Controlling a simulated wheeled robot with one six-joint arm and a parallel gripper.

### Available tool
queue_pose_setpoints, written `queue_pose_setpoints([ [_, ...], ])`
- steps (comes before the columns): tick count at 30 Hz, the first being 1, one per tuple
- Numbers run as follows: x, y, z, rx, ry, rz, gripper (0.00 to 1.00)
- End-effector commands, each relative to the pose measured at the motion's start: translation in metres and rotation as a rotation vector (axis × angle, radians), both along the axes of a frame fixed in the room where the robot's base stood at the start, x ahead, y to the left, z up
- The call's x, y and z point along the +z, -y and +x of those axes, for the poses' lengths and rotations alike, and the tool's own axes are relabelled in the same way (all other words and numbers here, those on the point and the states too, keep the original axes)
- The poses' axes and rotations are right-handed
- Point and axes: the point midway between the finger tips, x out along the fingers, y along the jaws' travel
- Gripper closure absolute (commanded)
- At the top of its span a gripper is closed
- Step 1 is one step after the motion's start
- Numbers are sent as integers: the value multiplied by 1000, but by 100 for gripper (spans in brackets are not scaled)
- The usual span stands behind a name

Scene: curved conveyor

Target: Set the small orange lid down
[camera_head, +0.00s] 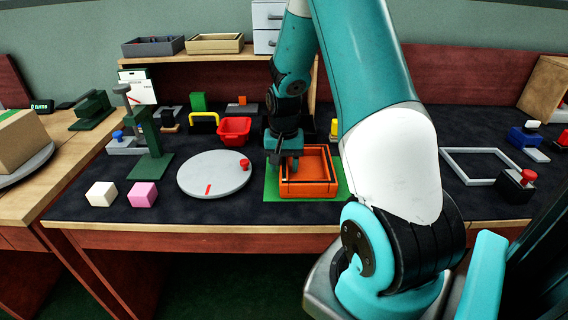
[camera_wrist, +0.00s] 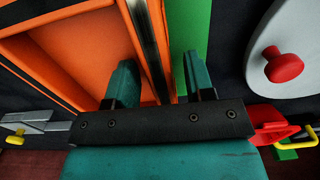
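An orange tray-shaped piece (camera_head: 318,187) with raised sides and dark edging lies on a green mat (camera_head: 271,186) on the table. I cannot tell the small lid apart from a box beneath it. My gripper (camera_head: 285,162) points down at its left side. In the wrist view the two teal fingers (camera_wrist: 160,72) stand apart on either side of an orange wall with a dark strip (camera_wrist: 150,45). One finger is over the orange inside, the other over the green mat (camera_wrist: 195,25). Gaps show beside the wall; the fingertips' depth is unclear.
A grey turntable (camera_head: 210,178) with a red knob (camera_head: 245,164) stands left of the mat. A red basket (camera_head: 234,130) is behind it. A grey frame (camera_head: 484,151) lies to the right.

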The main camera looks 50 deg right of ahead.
Motion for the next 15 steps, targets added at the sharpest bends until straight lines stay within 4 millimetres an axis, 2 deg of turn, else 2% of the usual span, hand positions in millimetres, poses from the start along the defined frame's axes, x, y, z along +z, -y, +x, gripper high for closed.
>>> queue_pose_setpoints([
  [5,2,0,0,0,0,0,51],
  [8,10,0,0,0,1,0,51],
  [11,27,0,1,0,3,-2,51],
  [15,59,1,1,0,5,-3,51],
])
